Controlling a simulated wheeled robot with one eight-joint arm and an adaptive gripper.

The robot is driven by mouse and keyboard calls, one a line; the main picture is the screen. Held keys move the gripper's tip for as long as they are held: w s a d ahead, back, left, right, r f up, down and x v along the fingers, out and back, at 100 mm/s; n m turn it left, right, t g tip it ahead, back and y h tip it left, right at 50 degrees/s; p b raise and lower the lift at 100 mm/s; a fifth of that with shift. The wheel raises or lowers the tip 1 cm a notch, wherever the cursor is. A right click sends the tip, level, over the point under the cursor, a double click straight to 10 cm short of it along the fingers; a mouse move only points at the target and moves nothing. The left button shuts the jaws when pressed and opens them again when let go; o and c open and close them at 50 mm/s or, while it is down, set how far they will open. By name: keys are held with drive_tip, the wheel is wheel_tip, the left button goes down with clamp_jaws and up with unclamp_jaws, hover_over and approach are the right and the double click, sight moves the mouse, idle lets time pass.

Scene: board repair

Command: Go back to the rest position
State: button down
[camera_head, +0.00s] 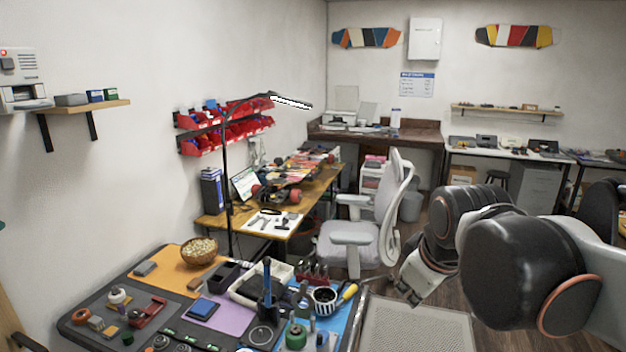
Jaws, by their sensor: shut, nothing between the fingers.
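My arm reaches in from the right edge of the head view, bent at its dark elbow joints. My gripper (408,290) is at the lower end of the arm, pointing down, right of the near workbench and above the floor. It is apart from the bench and holds nothing that I can see. Its fingertips are small in the picture. The near workbench (88,308) stands at the lower left, covered with parts and tools.
A white chair (350,246) stands behind my gripper.

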drive_tip(key=s+d+f+m+t+b, duration=0.1)
drive_tip(key=s+d+f+m, duration=0.1)
drive_tip(key=s+f+m, duration=0.5)
drive_tip(key=s+f, duration=0.1)
drive_tip(key=s, duration=0.4)
drive_tip(key=shift+d+f, duration=0.2)
drive_tip(key=shift+d, duration=0.05)
